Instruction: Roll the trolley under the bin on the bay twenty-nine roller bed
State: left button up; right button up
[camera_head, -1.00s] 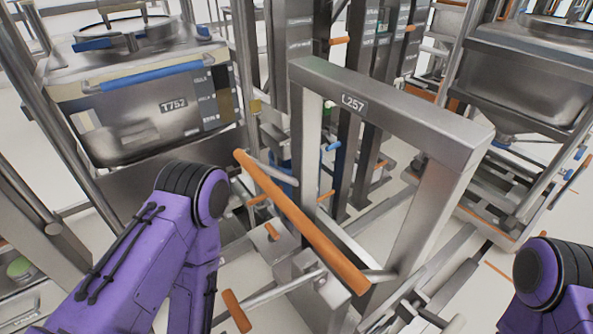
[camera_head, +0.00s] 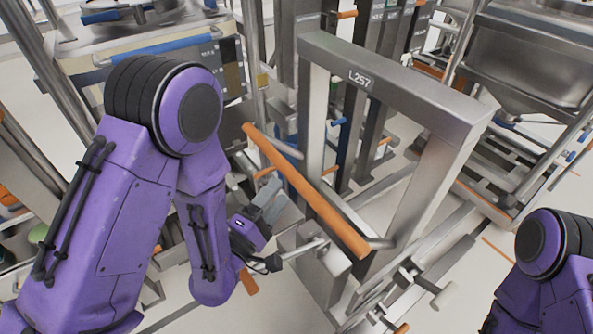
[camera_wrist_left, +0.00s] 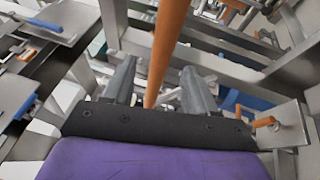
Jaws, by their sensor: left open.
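The steel trolley frame (camera_head: 400,85) marked L257 stands in the middle of the head view. Its orange handle bar (camera_head: 305,190) slants across the near side. My left gripper (camera_head: 268,196) is low beside the bar, left of its middle. In the left wrist view the open fingers (camera_wrist_left: 160,82) point toward the orange bar (camera_wrist_left: 168,45), which runs between them in the picture; I cannot tell whether they touch it. A steel bin (camera_head: 525,60) sits on a stand at the right. Another bin (camera_head: 235,65) at the left is mostly hidden by my left arm. No bay number is readable.
Steel posts (camera_head: 300,60) with small labels stand behind the trolley frame. An orange lever (camera_head: 248,282) sits low near my left forearm. Pale floor (camera_head: 200,318) shows at the front. My right arm is at the right edge.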

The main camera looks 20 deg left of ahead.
aim_at(288, 178)
pick_arm(q)
jog(key=b+x, duration=0.3)
jog(key=x, duration=0.2)
jog(key=shift+w+r, duration=0.15)
jog(key=shift+w, duration=0.05)
jog(key=x, duration=0.2)
jog(key=shift+w+d, duration=0.1)
jog(key=shift+w, duration=0.3)
jog(key=shift+w+d, duration=0.1)
jog(key=shift+w, duration=0.3)
grip_shut()
